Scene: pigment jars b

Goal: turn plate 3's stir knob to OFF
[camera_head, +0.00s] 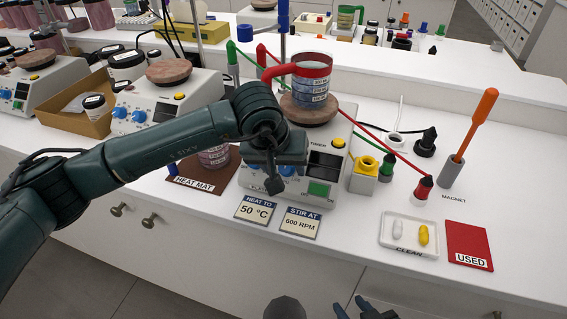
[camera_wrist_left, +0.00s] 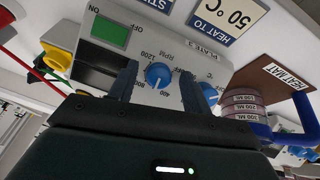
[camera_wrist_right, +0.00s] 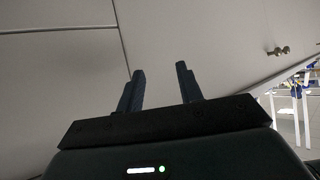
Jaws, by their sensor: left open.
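Plate 3 (camera_head: 333,146) is a white hotplate at the centre of the bench, with a green switch (camera_wrist_left: 110,32) and two blue knobs. The stir knob (camera_wrist_left: 158,75), with RPM marks around it, lies between the fingertips of my left gripper (camera_wrist_left: 158,82). The fingers are apart, and I cannot tell whether they touch the knob. A pale pointer line shows on it, but its exact setting is unclear. The heat knob (camera_wrist_left: 209,94) is beside one finger. My left gripper (camera_head: 274,182) partly covers the panel in the head view. My right gripper (camera_wrist_right: 160,88) is open and empty.
A red-handled beaker (camera_head: 312,82) stands on the plate's round top.

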